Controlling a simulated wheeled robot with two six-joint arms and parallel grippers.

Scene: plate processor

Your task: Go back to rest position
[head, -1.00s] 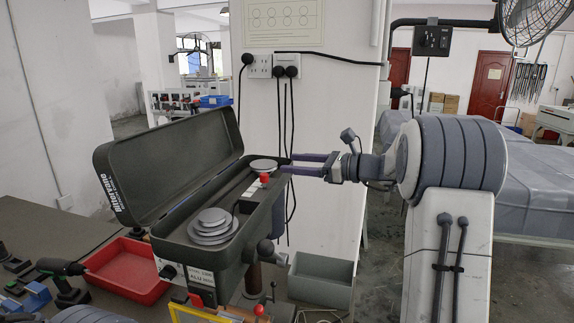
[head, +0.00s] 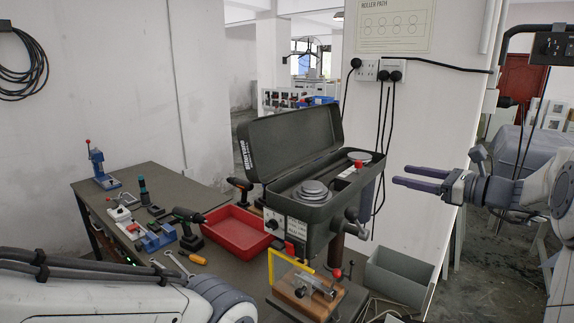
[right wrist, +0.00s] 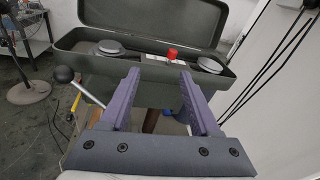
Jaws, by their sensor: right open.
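My right gripper (head: 400,177) is open and empty, with two purple fingers apart. In the head view it stands to the right of the plate processor (head: 296,223), clear of it. In the right wrist view the open gripper (right wrist: 158,82) points toward the processor box (right wrist: 219,68), with nothing between its fingers. The processor's lid is up. A stack of grey discs (head: 313,191) lies in it at the left, and one disc (head: 359,156) lies at the far right beside a red knob (head: 358,165). My left arm shows at the lower left, but its gripper is out of view.
A red tray (head: 236,232), a drill (head: 188,228) and small blue and white fixtures (head: 153,236) are on the dark table (head: 183,180). A grey bin (head: 399,279) is below right of the processor. A wall pillar with hanging cables stands behind.

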